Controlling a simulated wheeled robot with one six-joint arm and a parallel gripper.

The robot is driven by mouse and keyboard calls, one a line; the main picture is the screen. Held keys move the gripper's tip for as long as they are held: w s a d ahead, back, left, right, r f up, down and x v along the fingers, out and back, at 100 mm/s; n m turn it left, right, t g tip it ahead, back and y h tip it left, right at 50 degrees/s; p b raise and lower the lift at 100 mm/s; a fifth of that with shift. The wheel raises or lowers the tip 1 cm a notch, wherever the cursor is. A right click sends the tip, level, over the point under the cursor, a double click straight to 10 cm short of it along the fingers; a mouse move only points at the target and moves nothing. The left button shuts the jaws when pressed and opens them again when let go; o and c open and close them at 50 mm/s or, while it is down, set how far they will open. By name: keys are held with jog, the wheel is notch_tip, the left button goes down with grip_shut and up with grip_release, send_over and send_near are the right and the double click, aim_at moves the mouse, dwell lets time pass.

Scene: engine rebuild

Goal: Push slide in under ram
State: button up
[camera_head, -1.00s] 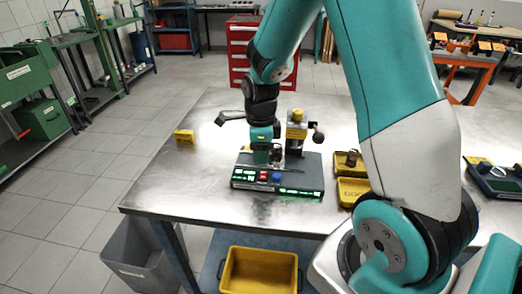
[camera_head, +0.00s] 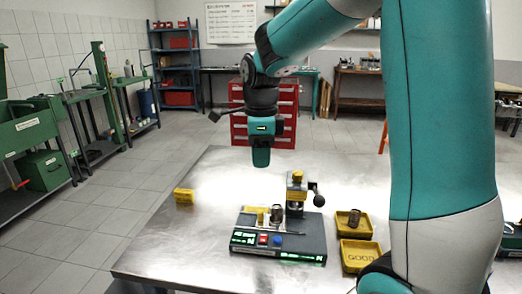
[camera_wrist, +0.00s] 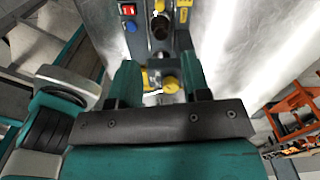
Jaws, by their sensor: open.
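The grey press fixture (camera_head: 305,243) sits on the metal table. Its ram post (camera_head: 296,192) has a yellow top and a dark side knob. A brownish metal cylinder (camera_head: 277,214) stands on the light slide plate (camera_head: 262,224), left of the post. It appears beside the ram, not under it. A small yellow piece (camera_head: 260,217) is left of the cylinder. My gripper (camera_head: 261,157) hangs empty, pointing down, above and behind the fixture. In the wrist view my open fingers (camera_wrist: 158,65) frame a yellow knob (camera_wrist: 170,84), and a dark cylinder (camera_wrist: 160,25) shows beyond them.
Right of the fixture lie a yellow tray marked GOOD (camera_head: 359,257) and another yellow tray (camera_head: 341,222) with a metal part. A small yellow block (camera_head: 183,196) lies at the table's left. Red (camera_head: 263,239) and blue (camera_head: 277,240) buttons sit on the fixture's front.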

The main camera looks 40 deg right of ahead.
jog(key=shift+r, duration=0.35)
